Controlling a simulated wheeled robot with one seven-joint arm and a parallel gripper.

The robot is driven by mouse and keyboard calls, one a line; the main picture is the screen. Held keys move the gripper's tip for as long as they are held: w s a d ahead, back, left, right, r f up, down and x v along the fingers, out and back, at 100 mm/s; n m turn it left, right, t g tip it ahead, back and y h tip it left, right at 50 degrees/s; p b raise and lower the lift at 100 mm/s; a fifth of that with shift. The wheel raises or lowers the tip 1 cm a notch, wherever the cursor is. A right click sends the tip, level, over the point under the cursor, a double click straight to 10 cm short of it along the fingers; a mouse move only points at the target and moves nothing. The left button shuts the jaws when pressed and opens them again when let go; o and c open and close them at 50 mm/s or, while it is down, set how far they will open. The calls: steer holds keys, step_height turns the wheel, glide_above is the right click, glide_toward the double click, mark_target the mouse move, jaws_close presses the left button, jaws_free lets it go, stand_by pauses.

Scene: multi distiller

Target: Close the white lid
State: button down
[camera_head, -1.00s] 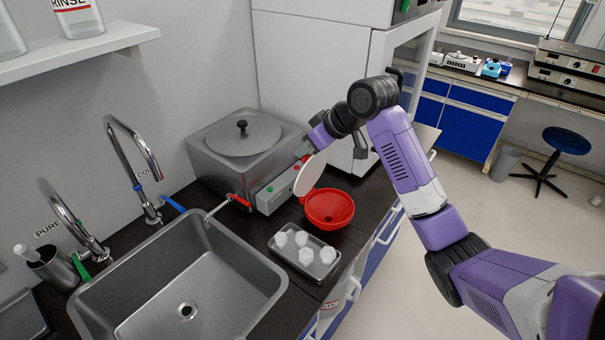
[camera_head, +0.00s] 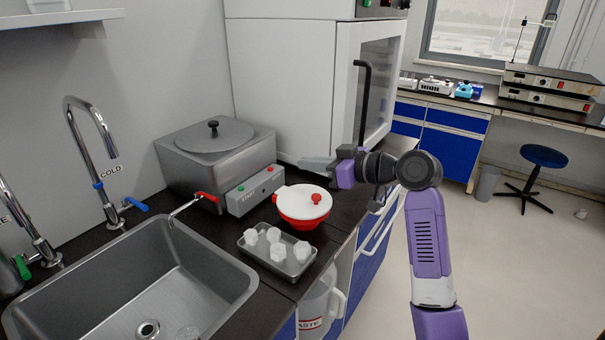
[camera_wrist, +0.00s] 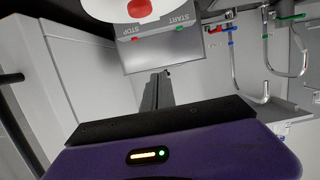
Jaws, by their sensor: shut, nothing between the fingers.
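The white lid (camera_head: 297,200) lies flat across the top of the red funnel-shaped bowl (camera_head: 303,221) on the dark counter. A red knob sits on the lid near its right side. In the wrist view the white lid (camera_wrist: 108,7) shows at the top edge, partly cut off. My gripper (camera_head: 306,164) is shut and empty. In the head view it is beyond the lid and above its height, apart from it. In the wrist view the shut fingers (camera_wrist: 155,78) point toward the distiller's button panel.
The grey distiller (camera_head: 215,160) with its START and STOP panel stands left of the bowl. A metal tray (camera_head: 263,256) with several white pieces lies in front. The sink (camera_head: 180,300) is at the left, and a white cabinet (camera_head: 290,85) stands behind.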

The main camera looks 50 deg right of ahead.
mark_target(327, 209)
steer(key=s+f+t+b, duration=0.1)
steer(key=b, duration=0.2)
steer(key=s+f+t+b, duration=0.1)
steer(key=f+b, duration=0.1)
steer(key=b, duration=0.2)
steer(key=shift+s+f+t, duration=0.15)
steer(key=shift+f+t, duration=0.05)
steer(key=shift+t, duration=0.1)
steer(key=s+f+t+b, duration=0.1)
steer(key=b, duration=0.4)
steer(key=shift+f, duration=0.25)
steer(key=f+t+b, duration=0.1)
steer(key=b, duration=0.3)
steer(key=s+f+t+b, duration=0.1)
steer(key=b, duration=0.3)
steer(key=shift+f, duration=0.2)
steer(key=t+b, duration=0.1)
steer(key=b, duration=0.1)
steer(key=f+b, duration=0.1)
steer(key=b, duration=0.1)
steer(key=shift+s+d+t+b, duration=0.1)
steer(key=shift+s+t+b, duration=0.25)
steer(key=shift+t+b, duration=0.05)
steer(key=shift+f+b, duration=0.1)
steer(key=shift+b, duration=0.3)
